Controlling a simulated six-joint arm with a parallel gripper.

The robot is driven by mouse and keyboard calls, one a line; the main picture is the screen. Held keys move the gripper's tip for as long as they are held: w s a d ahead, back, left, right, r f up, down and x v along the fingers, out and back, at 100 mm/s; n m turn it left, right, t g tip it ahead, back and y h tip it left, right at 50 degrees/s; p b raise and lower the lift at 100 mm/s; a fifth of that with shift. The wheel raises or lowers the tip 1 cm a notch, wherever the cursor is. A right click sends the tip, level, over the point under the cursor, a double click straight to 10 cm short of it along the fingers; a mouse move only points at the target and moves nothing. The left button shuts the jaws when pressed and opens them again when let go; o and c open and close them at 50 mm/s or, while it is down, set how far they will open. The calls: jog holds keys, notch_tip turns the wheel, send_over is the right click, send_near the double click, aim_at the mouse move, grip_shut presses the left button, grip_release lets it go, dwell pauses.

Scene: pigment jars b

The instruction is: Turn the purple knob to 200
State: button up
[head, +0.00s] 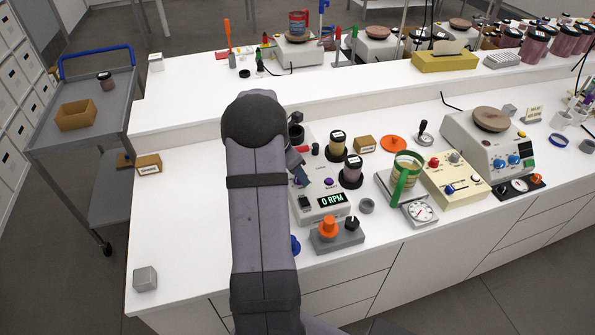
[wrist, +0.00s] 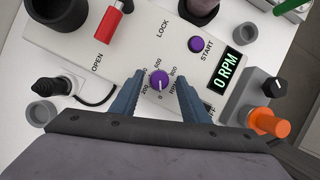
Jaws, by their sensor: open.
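The purple knob (wrist: 158,80) sits on a pale machine panel, ringed by printed numbers including 0, 200, 600 and 800. Its white mark seems to point toward 0. The machine's display (wrist: 227,70) reads 0 RPM, and it also reads so in the head view (head: 331,200). My gripper (wrist: 160,76) is open, its two blue-grey fingers on either side of the knob with gaps between. Whether the fingertips are at the knob's height is unclear. A second purple round control (wrist: 195,44), marked START, is up and right of the knob. My arm hides much of the machine in the head view.
An orange knob and a black knob stand on a grey box (head: 340,240) in front of the machine. Two dark-lidded jars (head: 351,172) stand close behind.

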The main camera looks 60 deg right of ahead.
jog(key=shift+f, duration=0.2)
grip_shut()
jog(key=c, duration=1.1)
grip_release()
jog(key=shift+o, duration=0.2)
jog(key=shift+d+m, duration=0.1)
jog(key=shift+m, duration=0.2)
jog(key=m+g, duration=0.1)
jog(key=m, duration=0.1)
jog(key=m+y+p, duration=0.1)
jog(key=m, duration=0.2)
jog(key=shift+w+d+g, duration=0.1)
jog(key=shift+w+g, duration=0.05)
jog(key=shift+g, duration=0.25)
jog(key=m+y, duration=0.1)
jog(key=m, duration=0.2)
jog(key=m+y+p, duration=0.1)
jog(key=m, duration=0.2)
jog(key=shift+d+g+y, duration=0.2)
jog(key=shift+g+y, duration=0.1)
